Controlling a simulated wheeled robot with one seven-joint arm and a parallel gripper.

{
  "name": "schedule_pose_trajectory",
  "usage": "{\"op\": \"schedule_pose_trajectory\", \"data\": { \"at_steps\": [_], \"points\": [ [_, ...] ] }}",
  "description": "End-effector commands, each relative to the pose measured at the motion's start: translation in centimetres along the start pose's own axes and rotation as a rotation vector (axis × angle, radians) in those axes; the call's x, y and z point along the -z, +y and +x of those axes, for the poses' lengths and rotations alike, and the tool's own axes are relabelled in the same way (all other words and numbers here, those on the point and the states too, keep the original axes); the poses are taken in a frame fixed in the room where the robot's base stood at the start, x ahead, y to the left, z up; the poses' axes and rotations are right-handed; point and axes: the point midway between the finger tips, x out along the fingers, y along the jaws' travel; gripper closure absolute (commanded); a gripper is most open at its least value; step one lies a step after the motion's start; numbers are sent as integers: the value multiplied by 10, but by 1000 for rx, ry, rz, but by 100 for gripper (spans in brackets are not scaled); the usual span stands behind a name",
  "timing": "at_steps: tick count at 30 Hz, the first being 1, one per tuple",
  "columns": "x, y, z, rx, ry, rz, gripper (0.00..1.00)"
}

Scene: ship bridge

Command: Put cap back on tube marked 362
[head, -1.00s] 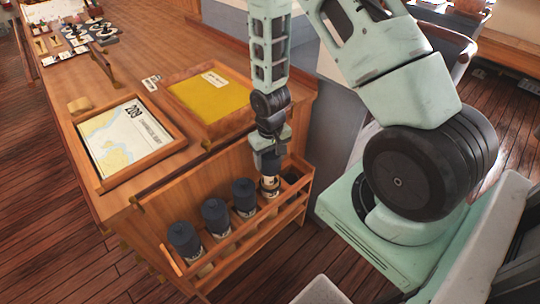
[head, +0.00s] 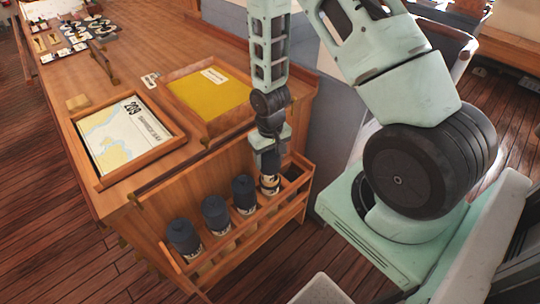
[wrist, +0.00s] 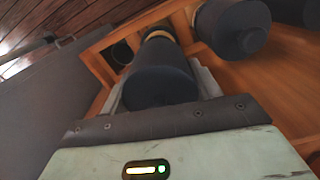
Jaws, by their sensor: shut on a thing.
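My gripper (head: 268,166) points down over the rack at the side of the chart table. It is shut on a dark cap (wrist: 160,75), seen close up between the fingers in the wrist view. The cap is at the top of a pale-banded tube (head: 270,185) standing in the rack. I cannot tell whether the cap is fully seated. Three other tubes with dark caps stand in line to the left: a near one (head: 184,238), a middle one (head: 215,214) and one beside the gripper (head: 245,194). No tube number is readable.
The wooden rack (head: 240,245) has a slot with no visible tube (head: 291,173) at its right end. Above it, the table holds a framed chart (head: 125,135) and a yellow folder (head: 208,94). Wooden floor lies open in front of the rack.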

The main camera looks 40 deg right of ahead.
Motion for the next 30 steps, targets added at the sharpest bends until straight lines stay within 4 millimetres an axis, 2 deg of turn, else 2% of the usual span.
{"op": "schedule_pose_trajectory", "data": {
  "at_steps": [30],
  "points": [
    [0, 0, 14, 0, 0, 0, 60]
  ]
}}
